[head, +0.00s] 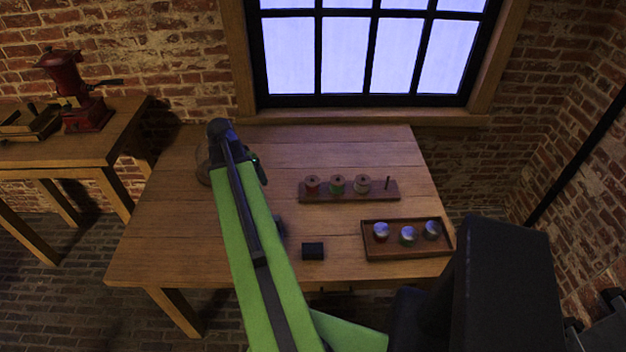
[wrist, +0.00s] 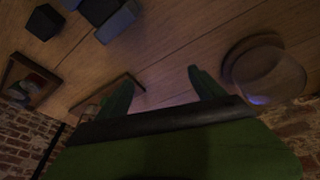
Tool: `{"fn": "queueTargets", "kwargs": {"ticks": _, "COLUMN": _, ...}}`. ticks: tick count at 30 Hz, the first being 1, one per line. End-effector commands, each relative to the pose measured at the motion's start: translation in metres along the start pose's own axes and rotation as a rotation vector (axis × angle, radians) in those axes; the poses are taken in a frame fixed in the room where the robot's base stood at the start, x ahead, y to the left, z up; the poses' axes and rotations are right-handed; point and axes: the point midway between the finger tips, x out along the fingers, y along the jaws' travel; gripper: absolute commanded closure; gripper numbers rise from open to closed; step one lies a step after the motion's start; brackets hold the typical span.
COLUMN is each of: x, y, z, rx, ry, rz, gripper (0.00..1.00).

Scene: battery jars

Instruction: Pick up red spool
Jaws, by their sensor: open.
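The red spool (head: 312,184) stands upright at the left end of a dark wooden rack (head: 349,197) on the table. A green spool (head: 337,184) and a pale spool (head: 362,184) stand to its right, followed by a bare peg (head: 387,184). My gripper (head: 259,170) is above the table, left of the rack and apart from the red spool. In the wrist view, my gripper (wrist: 158,82) has its fingers spread with nothing between them. The rack's edge (wrist: 132,80) shows behind the left finger there; I cannot make out the red spool in that view.
A glass jar (head: 204,165) stands left of my arm, also seen in the wrist view (wrist: 267,75). A tray (head: 410,254) with three silver-topped items is at front right. A black block (head: 313,251) lies near the front. A red grinder (head: 78,92) is on another table.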

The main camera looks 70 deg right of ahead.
Motion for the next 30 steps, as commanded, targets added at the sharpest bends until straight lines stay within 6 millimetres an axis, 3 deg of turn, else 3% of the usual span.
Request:
{"fn": "queueTargets", "kwargs": {"ticks": 1, "x": 0.001, "y": 0.036, "z": -0.036, "rx": 0.117, "ry": 0.018, "rz": 0.025, "gripper": 0.22}}
{"fn": "queueTargets", "kwargs": {"ticks": 3, "x": 0.007, "y": 0.076, "z": -0.068, "rx": 0.245, "ry": 0.042, "rz": 0.053, "gripper": 0.22}}
{"fn": "queueTargets", "kwargs": {"ticks": 6, "x": 0.012, "y": 0.115, "z": -0.094, "rx": 0.363, "ry": 0.065, "rz": 0.077, "gripper": 0.22}}
{"fn": "queueTargets", "kwargs": {"ticks": 8, "x": 0.014, "y": 0.128, "z": -0.101, "rx": 0.400, "ry": 0.073, "rz": 0.085, "gripper": 0.22}}
{"fn": "queueTargets", "kwargs": {"ticks": 14, "x": 0.020, "y": 0.134, "z": -0.104, "rx": 0.418, "ry": 0.077, "rz": 0.089, "gripper": 0.22}}
{"fn": "queueTargets", "kwargs": {"ticks": 17, "x": 0.032, "y": 0.134, "z": -0.103, "rx": 0.418, "ry": 0.077, "rz": 0.089, "gripper": 0.22}}
{"fn": "queueTargets", "kwargs": {"ticks": 30, "x": 0.129, "y": 0.143, "z": -0.107, "rx": 0.418, "ry": 0.076, "rz": 0.088, "gripper": 0.22}}
